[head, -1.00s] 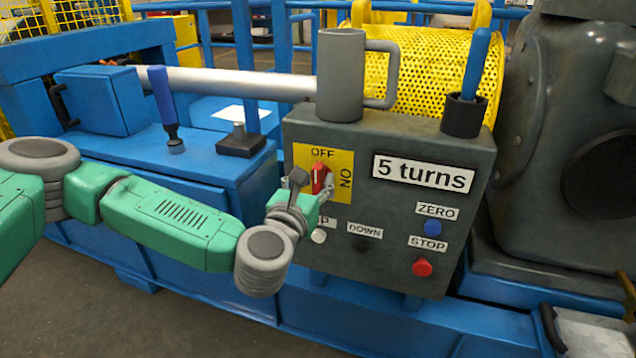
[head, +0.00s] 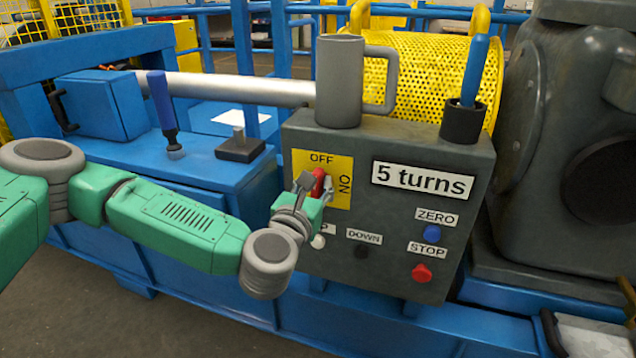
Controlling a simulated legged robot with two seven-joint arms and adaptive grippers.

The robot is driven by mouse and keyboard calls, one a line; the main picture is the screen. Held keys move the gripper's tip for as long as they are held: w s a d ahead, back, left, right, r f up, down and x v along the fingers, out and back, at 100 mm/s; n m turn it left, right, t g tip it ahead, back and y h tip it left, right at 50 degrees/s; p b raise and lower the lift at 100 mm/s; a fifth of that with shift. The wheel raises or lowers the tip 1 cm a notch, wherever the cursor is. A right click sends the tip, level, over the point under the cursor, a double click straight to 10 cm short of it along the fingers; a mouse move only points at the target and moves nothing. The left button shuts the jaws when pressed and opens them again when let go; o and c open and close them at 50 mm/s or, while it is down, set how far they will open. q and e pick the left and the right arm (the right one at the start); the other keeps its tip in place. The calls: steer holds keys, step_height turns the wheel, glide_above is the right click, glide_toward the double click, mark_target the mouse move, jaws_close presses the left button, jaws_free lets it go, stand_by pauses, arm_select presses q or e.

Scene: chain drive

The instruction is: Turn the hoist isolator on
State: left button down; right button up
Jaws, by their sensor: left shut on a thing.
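The hoist isolator is a red rotary handle (head: 318,182) on a yellow plate (head: 342,165) marked OFF at the top and ON at the right. The plate sits at the upper left of the grey control box (head: 390,145). My left gripper (head: 315,187) is shut on the red handle, one finger on each side. The handle looks roughly upright with a slight tilt, its top leaning to the right; the fingers hide part of it. My right gripper is not in view.
Below are a white UP button (head: 318,242), partly covered label, a dark DOWN button (head: 362,251), a blue ZERO button (head: 432,233) and a red STOP button (head: 422,273). A grey mug (head: 340,85) and a dark cup (head: 462,120) with a blue-handled tool stand on the box.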

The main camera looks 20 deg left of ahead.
arm_select(q)
steer(key=m+p, duration=0.2)
steer(key=m, duration=0.1)
steer(key=shift+s+d+f+m, duration=0.1)
steer(key=shift+m, duration=0.3)
steer(key=m+p, duration=0.3)
steer(key=m, duration=0.2)
steer(key=shift+d+f+p, duration=0.15)
steer(key=shift+d+p, duration=0.05)
steer(key=shift+p, duration=0.2)
steer(key=m+p, duration=0.2)
steer(key=m, duration=0.3)
steer(key=shift+f+p, duration=0.15)
steer(key=shift+p, duration=0.2)
steer(key=shift+s+f+m+p, duration=0.15)
steer(key=shift+m+p, duration=0.3)
steer(key=shift+m, duration=0.45)
steer(key=shift+w+f+m+p, duration=0.15)
steer(key=shift+m+p, duration=0.3)
steer(key=shift+m, duration=0.45)
steer(key=shift+s+f, duration=0.1)
steer(key=shift+s, duration=0.05)
steer(key=c, duration=1.5)
jaws_free()
steer(key=shift+r, duration=0.2)
steer(key=s, duration=1.1)
steer(key=shift+s+a, duration=0.2)
steer(key=shift+s, duration=0.15)
